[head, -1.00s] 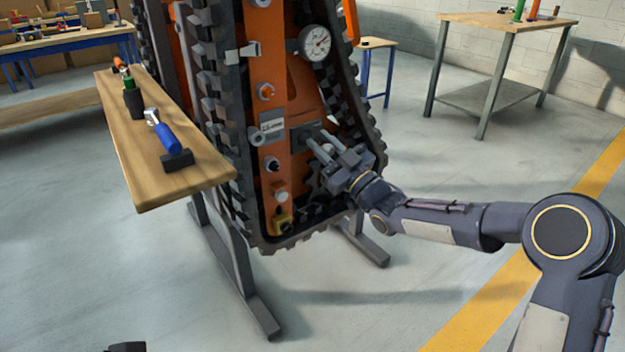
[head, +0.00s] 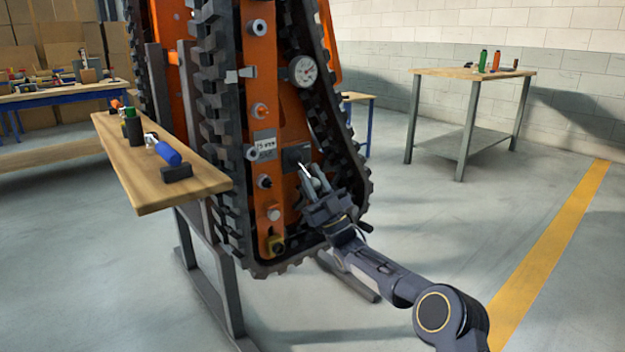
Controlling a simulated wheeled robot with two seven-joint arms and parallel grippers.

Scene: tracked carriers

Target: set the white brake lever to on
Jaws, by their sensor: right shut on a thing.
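The white brake lever (head: 304,170) shows as a thin pale bar sticking out of a dark square plate (head: 296,157) on the orange side of the tracked carrier (head: 287,118). My right gripper (head: 312,184) is at that plate, its fingers around the lever and shut on it. The fingers and the gripper body hide the lever's outer part. I cannot read any on or off marks beside it. My left gripper is not in view.
A wooden bench (head: 200,188) with tools stands at left, a table (head: 470,73) at back right. Floor at right is clear.

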